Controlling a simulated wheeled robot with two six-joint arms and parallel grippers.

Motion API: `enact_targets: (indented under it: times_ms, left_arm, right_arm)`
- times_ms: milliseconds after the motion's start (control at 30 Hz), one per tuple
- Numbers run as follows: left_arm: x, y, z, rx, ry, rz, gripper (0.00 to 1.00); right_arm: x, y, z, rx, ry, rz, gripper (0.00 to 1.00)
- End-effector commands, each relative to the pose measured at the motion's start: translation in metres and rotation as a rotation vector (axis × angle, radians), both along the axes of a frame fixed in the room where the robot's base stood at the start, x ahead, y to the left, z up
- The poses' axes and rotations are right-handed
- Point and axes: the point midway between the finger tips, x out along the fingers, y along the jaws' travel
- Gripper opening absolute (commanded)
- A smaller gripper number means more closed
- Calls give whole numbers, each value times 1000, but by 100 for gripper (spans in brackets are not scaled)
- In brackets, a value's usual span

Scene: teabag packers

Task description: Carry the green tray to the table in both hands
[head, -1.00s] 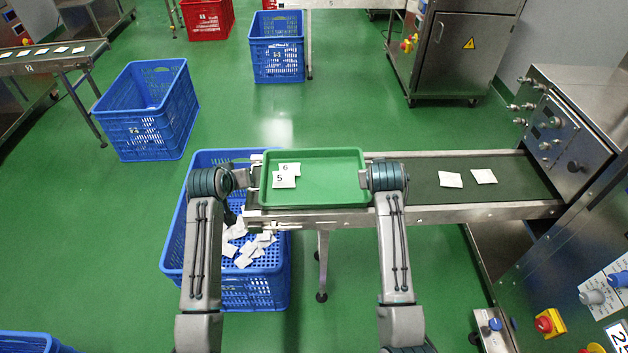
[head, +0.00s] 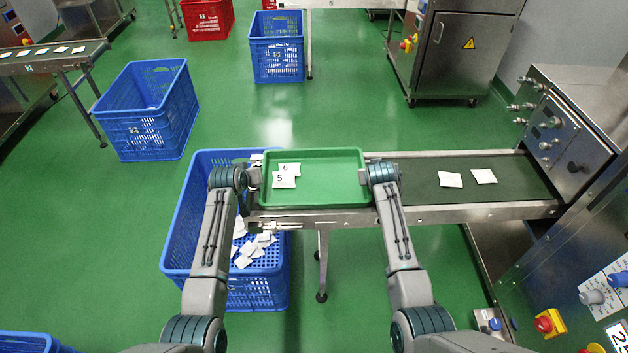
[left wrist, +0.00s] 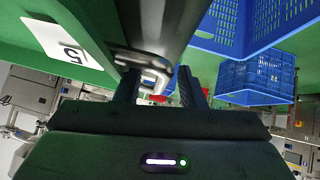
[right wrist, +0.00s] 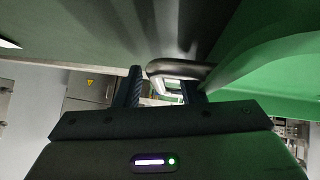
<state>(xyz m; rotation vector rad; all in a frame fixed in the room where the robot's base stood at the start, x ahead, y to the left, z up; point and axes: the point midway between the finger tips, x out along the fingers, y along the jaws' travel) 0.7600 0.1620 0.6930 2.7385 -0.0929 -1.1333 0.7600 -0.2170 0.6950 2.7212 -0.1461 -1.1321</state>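The green tray (head: 325,188) sits level on the left end of the conveyor, with two white teabag packets marked 5 (head: 284,180) and 6 (head: 290,168) in its left part. My left gripper (head: 253,178) is at the tray's left end, with its fingers apart on either side of a metal handle (left wrist: 148,62). My right gripper (head: 364,176) is at the tray's right end, its fingers also apart around a handle (right wrist: 180,68). I cannot tell whether the fingers touch the handles. I cannot make out the destination table.
The conveyor (head: 415,185) carries two loose packets on its right part, beside a steel machine (head: 565,135). A blue crate (head: 175,240) with loose packets stands under the conveyor's left end. Other blue crates (head: 150,125) stand beyond.

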Motion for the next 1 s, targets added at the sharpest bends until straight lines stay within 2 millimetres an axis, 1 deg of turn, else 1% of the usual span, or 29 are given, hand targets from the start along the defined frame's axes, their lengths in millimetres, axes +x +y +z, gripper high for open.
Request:
enact_targets:
  times_ms: [233, 267, 300, 367, 433, 833, 1000]
  left_arm:
    - [0, 0, 0, 0, 0, 0, 36]
    - [0, 0, 0, 0, 0, 0, 34]
    - [0, 0, 0, 0, 0, 0, 26]
    - [0, 0, 0, 0, 0, 0, 14]
    - [0, 0, 0, 0, 0, 0, 1]
    - [0, 0, 1, 0, -1, 0, 0]
    - [0, 0, 9, 0, -2, 0, 0]
  right_arm:
    - [0, 0, 0, 0, 0, 0, 36]
    - [0, 0, 0, 0, 0, 0, 34]
    - [0, 0, 0, 0, 0, 0, 26]
    - [0, 0, 0, 0, 0, 0, 15]
    - [0, 0, 0, 0, 0, 0, 1]
    - [0, 0, 1, 0, -2, 0, 0]
    - [1, 0, 9, 0, -2, 0, 0]
